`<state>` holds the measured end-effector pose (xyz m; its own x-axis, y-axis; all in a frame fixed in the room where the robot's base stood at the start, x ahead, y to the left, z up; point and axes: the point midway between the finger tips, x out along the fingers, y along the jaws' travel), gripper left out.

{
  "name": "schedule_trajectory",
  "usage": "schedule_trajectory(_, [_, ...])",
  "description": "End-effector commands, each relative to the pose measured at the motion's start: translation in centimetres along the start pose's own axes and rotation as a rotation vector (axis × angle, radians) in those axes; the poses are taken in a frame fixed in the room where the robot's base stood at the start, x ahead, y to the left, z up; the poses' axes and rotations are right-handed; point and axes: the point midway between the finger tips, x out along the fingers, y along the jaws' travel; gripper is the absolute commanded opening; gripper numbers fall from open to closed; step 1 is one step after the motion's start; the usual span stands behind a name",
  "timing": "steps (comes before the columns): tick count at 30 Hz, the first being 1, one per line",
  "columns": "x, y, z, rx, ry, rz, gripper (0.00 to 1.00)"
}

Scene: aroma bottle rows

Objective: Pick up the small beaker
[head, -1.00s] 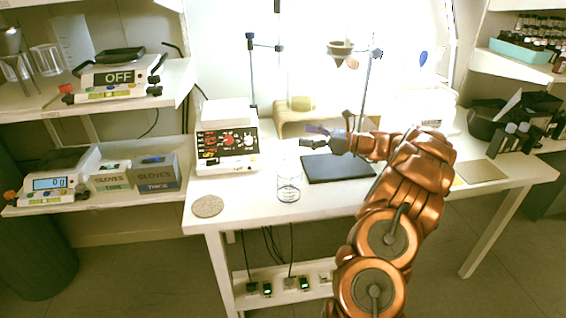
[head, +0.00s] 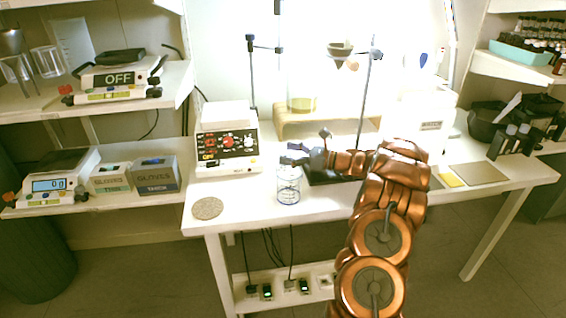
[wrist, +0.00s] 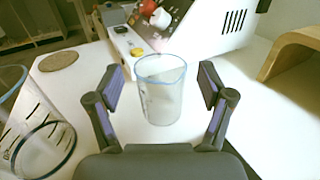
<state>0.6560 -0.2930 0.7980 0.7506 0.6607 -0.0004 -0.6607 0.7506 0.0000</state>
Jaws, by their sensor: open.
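The small beaker (wrist: 160,98) is clear glass and stands upright on the white table in the wrist view. It is centred ahead of my gripper (wrist: 162,86), with a finger on each side and visible gaps between. My gripper is open and empty. In the head view my gripper (head: 290,160) is just above and behind a larger marked glass beaker (head: 288,188). That larger beaker (wrist: 32,135) is at the left edge of the wrist view, close to the left finger. I cannot clearly make out the small beaker in the head view.
A cork disc (head: 207,208) lies at the front left. A dark pad (head: 330,176) is partly under my arm, and a beige stand (head: 350,127) is behind. The table between disc and larger beaker is clear.

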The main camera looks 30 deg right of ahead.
Motion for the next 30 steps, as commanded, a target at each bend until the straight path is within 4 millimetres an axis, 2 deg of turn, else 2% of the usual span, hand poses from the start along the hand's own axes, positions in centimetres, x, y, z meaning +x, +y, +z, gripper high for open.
schedule_trajectory(5, [1.5,-0.1,0.0,0.000,0.000,-0.002,0.80])
schedule_trajectory(13, [1.6,0.0,0.0,0.000,0.000,-0.002,0.79])
schedule_trajectory(30, [1.6,0.0,0.0,0.000,-0.001,-0.001,0.20])
